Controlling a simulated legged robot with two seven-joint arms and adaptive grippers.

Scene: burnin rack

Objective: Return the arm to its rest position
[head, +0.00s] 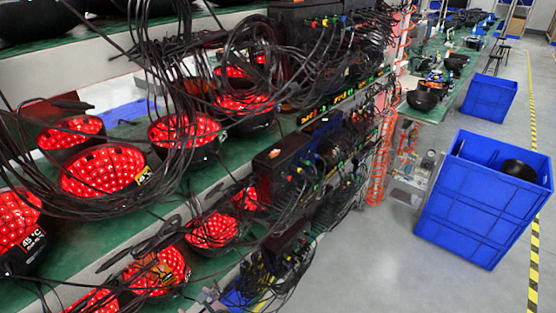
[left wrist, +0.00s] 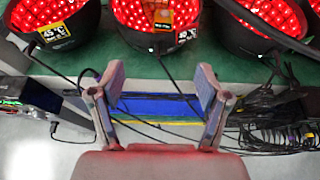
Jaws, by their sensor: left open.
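My left gripper (left wrist: 160,84) shows in the left wrist view with its two fingers spread apart and nothing between them. Its fingertips point toward a rack shelf with a green top (left wrist: 125,63). Beyond the fingertips sit black bowl-shaped units with lit red LED insides: one at left (left wrist: 45,12), one in the middle (left wrist: 155,18) and one at right (left wrist: 265,18). The left and middle ones carry labels. A thin black cable passes behind the fingers, and I cannot tell whether it touches them. I cannot make out either gripper clearly in the head view.
In the head view, tiered shelves hold several red-lit bowls (head: 105,170) under tangled black cables (head: 240,65). Black connector boxes (head: 285,160) line the shelf edges. A blue crate (head: 480,205) holding a dark bowl stands on the right; another blue crate (head: 488,98) is farther back. Grey floor (head: 370,270) between is clear.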

